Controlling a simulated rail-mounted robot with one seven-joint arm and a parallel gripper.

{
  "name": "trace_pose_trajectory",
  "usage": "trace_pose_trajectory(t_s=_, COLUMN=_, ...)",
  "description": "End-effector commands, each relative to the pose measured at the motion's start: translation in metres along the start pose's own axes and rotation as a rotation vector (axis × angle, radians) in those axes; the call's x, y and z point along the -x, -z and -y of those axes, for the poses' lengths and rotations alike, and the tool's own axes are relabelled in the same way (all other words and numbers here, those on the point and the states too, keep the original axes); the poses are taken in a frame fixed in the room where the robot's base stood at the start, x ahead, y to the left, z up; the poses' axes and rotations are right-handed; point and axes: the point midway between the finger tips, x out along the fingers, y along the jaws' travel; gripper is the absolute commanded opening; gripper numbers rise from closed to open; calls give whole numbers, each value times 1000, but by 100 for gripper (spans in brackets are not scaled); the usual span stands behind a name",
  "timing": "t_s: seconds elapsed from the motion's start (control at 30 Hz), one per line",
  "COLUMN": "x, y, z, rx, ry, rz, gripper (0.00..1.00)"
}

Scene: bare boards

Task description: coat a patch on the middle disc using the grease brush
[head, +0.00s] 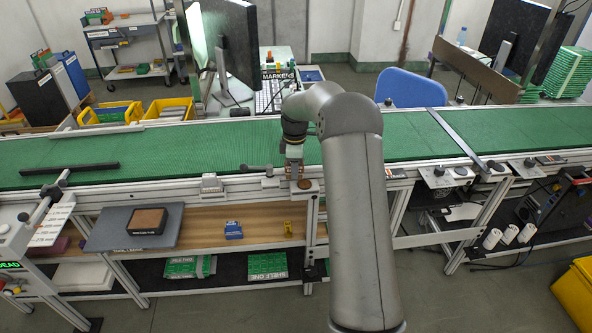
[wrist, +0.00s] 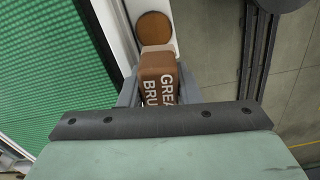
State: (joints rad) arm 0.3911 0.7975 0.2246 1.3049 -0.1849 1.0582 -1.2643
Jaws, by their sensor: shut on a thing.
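My gripper (head: 295,165) is shut on the grease brush, above the near rail of the green conveyor. In the wrist view the grease brush (wrist: 158,80) is a brown block with white lettering, partly cut off by my gripper. A round brown disc (wrist: 154,30) lies on the pale rail just beyond the brush tip; it also shows in the head view (head: 305,184) beside my gripper. I cannot tell whether the brush touches it.
The green conveyor belt (head: 200,150) runs across behind the rail. A grey board with a brown block (head: 148,220) lies on the left of the wooden shelf, with a small blue item (head: 233,230) and a yellow item (head: 288,228). A dark bar (head: 70,168) lies on the belt.

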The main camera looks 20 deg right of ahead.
Motion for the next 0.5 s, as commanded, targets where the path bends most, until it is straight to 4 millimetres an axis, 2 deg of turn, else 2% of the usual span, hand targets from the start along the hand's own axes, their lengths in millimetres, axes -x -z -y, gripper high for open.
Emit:
trace_pose_trajectory(t_s=0.03, x=9, y=1, z=0, rx=1, ry=-1, rz=0, gripper=9)
trace_pose_trajectory(t_s=0.3, x=33, y=3, z=0, rx=5, ry=-1, rz=0, gripper=9)
trace_pose_trajectory(t_s=0.5, x=43, y=5, z=1, rx=7, ry=-1, rz=0, gripper=9)
